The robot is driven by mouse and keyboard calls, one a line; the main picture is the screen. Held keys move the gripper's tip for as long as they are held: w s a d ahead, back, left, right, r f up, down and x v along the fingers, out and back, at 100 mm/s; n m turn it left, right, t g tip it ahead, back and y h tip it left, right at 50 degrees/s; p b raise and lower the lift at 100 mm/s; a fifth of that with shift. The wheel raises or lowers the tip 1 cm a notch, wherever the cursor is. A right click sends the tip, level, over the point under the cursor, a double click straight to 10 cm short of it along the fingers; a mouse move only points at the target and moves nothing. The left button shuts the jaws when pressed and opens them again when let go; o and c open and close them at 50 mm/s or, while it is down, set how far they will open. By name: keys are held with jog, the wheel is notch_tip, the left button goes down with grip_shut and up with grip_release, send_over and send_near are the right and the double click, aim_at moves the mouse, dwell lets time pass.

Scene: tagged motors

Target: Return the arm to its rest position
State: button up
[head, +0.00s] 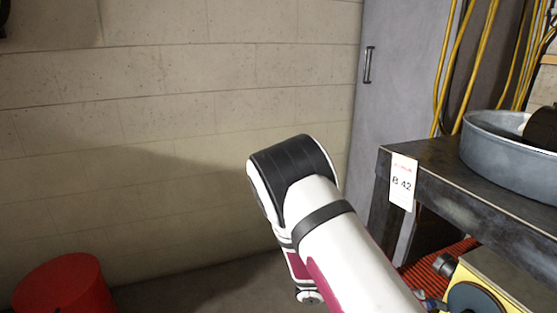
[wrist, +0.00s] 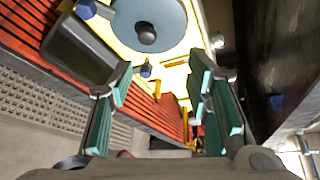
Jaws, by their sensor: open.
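My arm (head: 345,250) reaches up from the bottom of the head view, bends at a dark elbow joint (head: 290,160) and drops down behind it. My gripper is hidden in the head view. In the wrist view my gripper (wrist: 165,105) shows two teal-padded fingers spread apart, with nothing held between them. Beyond the fingers are a yellow machine part (wrist: 195,50) with a grey-blue disc (wrist: 147,20) and a red slatted surface (wrist: 30,40). The fingers seem apart from these things.
A red bin (head: 62,285) stands at lower left. A block wall and grey cabinet (head: 395,80) are behind.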

jog(key=s+a+r+m+g+y, duration=0.2)
jog(key=s+r+m+y, duration=0.2)
jog(key=s+r+m, duration=0.4)
jog(key=s+a+r+m+g+y, duration=0.1)
jog(key=s+r+m+y, duration=0.35)
jog(key=r+m, duration=0.5)
jog(key=s+a+r+m+t+y, duration=0.2)
jog(key=s+a+r+m+y, duration=0.15)
jog(key=s+m, duration=0.45)
jog(key=s+a+r+m+t+y, duration=0.25)
jog(key=s+a+r+m, duration=0.2)
jog(key=s, duration=0.55)
notch_tip(320, 180, up, 29)
jog(key=t+p, duration=0.3)
jog(key=p, duration=2.4)
jog(key=shift+w+m+t+y+p, duration=0.2)
jog(key=shift+m+t+y+p, duration=0.1)
jog(key=shift+t+y+p, duration=0.05)
